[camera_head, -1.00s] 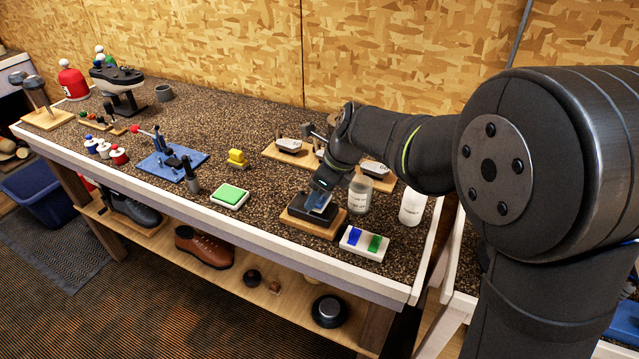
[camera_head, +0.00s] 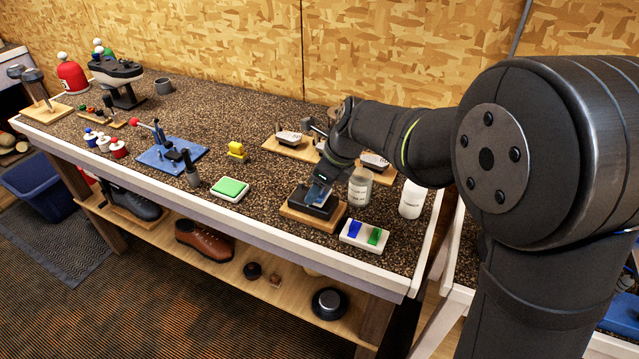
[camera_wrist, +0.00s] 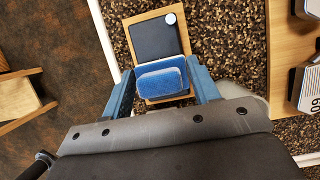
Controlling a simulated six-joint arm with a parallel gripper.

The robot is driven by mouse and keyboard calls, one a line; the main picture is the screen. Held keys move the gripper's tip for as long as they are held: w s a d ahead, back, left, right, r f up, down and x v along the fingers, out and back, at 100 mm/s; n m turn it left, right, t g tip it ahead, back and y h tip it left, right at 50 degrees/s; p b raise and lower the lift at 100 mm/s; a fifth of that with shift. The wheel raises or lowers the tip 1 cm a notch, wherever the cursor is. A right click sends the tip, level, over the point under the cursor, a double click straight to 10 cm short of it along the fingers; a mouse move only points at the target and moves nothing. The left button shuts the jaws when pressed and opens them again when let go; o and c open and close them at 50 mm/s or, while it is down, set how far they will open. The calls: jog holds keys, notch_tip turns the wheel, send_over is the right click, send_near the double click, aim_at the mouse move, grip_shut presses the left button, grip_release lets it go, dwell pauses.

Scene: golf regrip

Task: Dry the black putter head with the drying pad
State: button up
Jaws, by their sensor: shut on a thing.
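The black putter head (camera_head: 303,204) is a dark block on a small wooden board near the bench's front edge. In the wrist view, the black putter head (camera_wrist: 157,38) has a pale round spot at its upper right corner. My gripper (camera_head: 324,186) is over its right side, pointing down. In the wrist view, my gripper (camera_wrist: 163,82) is shut on a blue pad (camera_wrist: 160,79) with a paler edge, which overlaps the near end of the black head. I cannot tell whether the pad touches the head. The pad's underside is hidden.
A white tray with blue and green patches (camera_head: 363,235) lies in front on the right. A jar (camera_head: 360,187) and a white bottle (camera_head: 411,200) stand close on the right. Other club heads (camera_head: 289,138) lie on boards behind. A green pad (camera_head: 230,188) is at left.

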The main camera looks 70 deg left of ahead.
jog(key=shift+f, duration=0.45)
